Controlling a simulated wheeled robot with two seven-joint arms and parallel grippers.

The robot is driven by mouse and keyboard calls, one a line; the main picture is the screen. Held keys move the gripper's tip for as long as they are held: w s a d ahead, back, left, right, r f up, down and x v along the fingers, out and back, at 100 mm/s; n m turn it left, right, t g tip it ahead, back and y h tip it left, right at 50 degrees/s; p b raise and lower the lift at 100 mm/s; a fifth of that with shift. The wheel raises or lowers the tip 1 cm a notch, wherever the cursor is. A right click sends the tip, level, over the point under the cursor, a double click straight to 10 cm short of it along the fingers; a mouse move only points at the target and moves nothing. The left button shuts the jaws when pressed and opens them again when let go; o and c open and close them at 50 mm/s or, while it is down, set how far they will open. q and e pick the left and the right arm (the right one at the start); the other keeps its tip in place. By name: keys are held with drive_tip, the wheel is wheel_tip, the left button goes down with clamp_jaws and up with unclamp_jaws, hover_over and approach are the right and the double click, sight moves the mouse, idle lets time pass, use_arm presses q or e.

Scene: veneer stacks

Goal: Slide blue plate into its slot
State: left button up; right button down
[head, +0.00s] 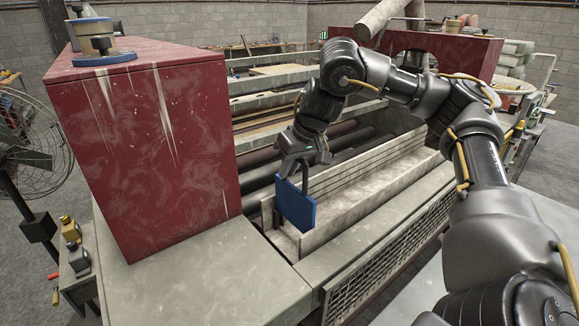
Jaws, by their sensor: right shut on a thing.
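The blue plate (295,206) is a small flat square, held upright and slightly tilted, over the left end of the grey slotted rack (362,186). My right gripper (299,177) is shut on the plate's upper part and comes down from above. The rack has several long parallel grooves running away to the right. The plate's lower edge hangs near the rack's end; I cannot tell whether it touches or enters a slot. My left gripper is not in view.
A tall red machine housing (150,150) stands close on the left of the plate. Dark rollers (262,175) lie behind the rack. A wire mesh panel (390,262) runs along the front. The grey ledge (210,275) at the front left is clear.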

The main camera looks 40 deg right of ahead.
sight(291, 185)
drive_tip(key=shift+f+b, duration=1.25)
drive_tip(key=shift+f, duration=1.15)
drive_tip(key=shift+f+b, duration=0.65)
drive_tip(key=shift+f, duration=0.35)
drive_tip(key=c, duration=1.4)
unclamp_jaws()
drive_tip(key=shift+r, duration=0.1)
drive_tip(key=v, duration=1)
drive_tip(key=shift+s+r, duration=0.2)
drive_tip(key=shift+r, duration=0.1)
